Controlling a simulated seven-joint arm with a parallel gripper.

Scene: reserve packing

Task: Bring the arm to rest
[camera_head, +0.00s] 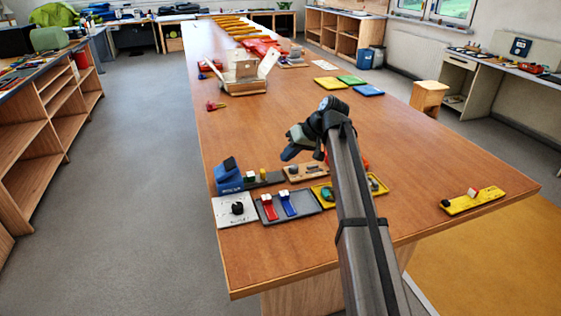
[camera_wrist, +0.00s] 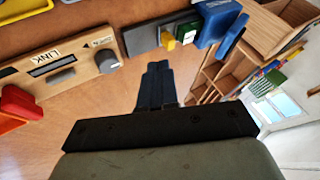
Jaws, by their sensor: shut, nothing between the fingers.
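My gripper (camera_head: 290,153) hangs at the end of my arm above the middle of the long wooden table (camera_head: 270,130). It points left and down in the head view. In the wrist view its fingers (camera_wrist: 156,82) are together with nothing between them. They are apart from the objects on the table. My forearm hides part of the table and some of the items behind it in the head view.
Below my gripper stand a wooden board marked LINK (camera_wrist: 62,62), a blue block (camera_head: 228,178), a grey tray (camera_head: 310,211) and a white plate (camera_head: 222,218). A yellow tray (camera_head: 489,203) lies at right. An open box (camera_head: 245,87) stands farther back. The table's left middle is clear.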

